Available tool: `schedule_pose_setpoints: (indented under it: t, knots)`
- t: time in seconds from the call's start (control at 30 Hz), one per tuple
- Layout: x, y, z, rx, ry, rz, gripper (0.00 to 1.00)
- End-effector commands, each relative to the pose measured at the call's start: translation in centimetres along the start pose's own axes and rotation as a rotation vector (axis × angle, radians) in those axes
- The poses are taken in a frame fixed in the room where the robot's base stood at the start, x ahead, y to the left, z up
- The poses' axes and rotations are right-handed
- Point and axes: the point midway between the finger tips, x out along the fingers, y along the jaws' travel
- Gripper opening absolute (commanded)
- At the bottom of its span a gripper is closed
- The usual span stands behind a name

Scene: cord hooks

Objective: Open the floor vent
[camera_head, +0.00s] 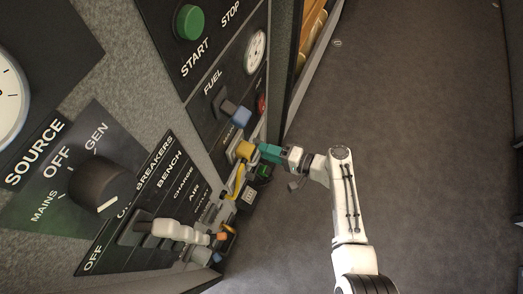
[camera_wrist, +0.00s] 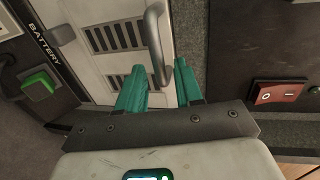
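In the wrist view, a pale panel with dark slotted grilles (camera_wrist: 118,36) looks like the vent. A curved grey bar handle (camera_wrist: 155,40) stands out from its right side. The panel looks shut. My gripper (camera_wrist: 160,72) has two teal fingers that are apart, with the handle's lower end appearing between them in the picture. I cannot tell whether they touch the handle. In the head view my gripper (camera_head: 266,153) is beside the control panel, close to a yellow part (camera_head: 245,150). I cannot make out the vent clearly in the head view.
In the wrist view a green button (camera_wrist: 38,86) is at left and a red rocker switch (camera_wrist: 278,94) at right. The grey floor (camera_head: 430,120) is open at right.

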Motion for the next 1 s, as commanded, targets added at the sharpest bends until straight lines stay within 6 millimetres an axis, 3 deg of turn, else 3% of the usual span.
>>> schedule_pose_setpoints:
  t: [0.2,0.57,0.9,1.0]
  knots:
    - [2.2,0.1,0.0,0.001,-0.001,0.000,0.35]
    - [2.6,0.0,0.0,0.001,0.000,0.000,0.35]
    - [2.6,0.0,0.0,0.001,0.000,0.000,0.03]
    - [2.6,0.0,0.0,0.001,0.000,0.000,0.00]
